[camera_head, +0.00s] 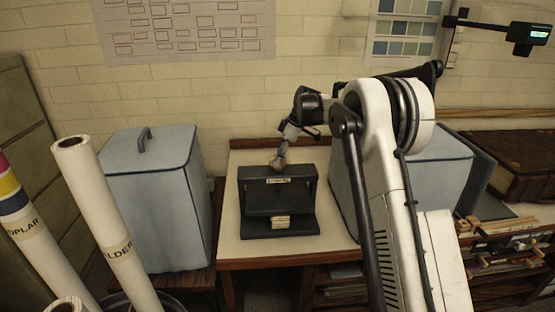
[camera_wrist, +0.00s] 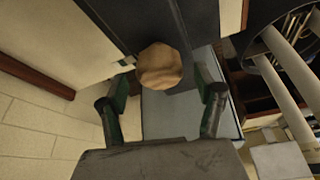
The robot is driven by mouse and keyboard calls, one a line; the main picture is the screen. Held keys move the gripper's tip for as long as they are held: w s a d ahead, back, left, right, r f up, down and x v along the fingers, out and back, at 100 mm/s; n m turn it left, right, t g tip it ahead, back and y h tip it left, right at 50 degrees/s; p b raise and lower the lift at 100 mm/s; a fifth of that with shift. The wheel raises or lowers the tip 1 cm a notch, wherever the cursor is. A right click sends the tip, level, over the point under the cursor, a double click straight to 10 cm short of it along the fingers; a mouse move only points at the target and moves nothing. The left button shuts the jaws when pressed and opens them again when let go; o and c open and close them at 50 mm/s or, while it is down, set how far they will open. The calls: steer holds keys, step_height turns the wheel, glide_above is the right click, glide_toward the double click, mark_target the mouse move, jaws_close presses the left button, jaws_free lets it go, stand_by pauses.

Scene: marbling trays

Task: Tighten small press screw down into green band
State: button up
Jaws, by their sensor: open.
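The small press (camera_head: 250,205) is a dark frame standing on the table, with a pale label on its crossbar. A tan, faceted knob (camera_head: 277,162) tops its screw; the knob also shows in the wrist view (camera_wrist: 160,65). My gripper (camera_head: 281,153) is above the press and comes down at the knob from above. In the wrist view, my gripper's two fingers (camera_wrist: 161,92) are spread, one on each side of the knob, with gaps visible. I cannot make out a green band on the press; the screw shaft is hidden.
A pale block (camera_head: 281,221) lies in the press's lower opening. A blue-grey lidded box (camera_head: 152,205) stands left of the table (camera_head: 228,232), and another (camera_head: 440,165) is at the right, partly behind my arm. Rolled paper tubes (camera_head: 108,230) stand at the front left.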

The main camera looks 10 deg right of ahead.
steer(key=shift+x, duration=1.25)
steer(key=shift+c, duration=0.4)
steer(key=c, duration=1.1)
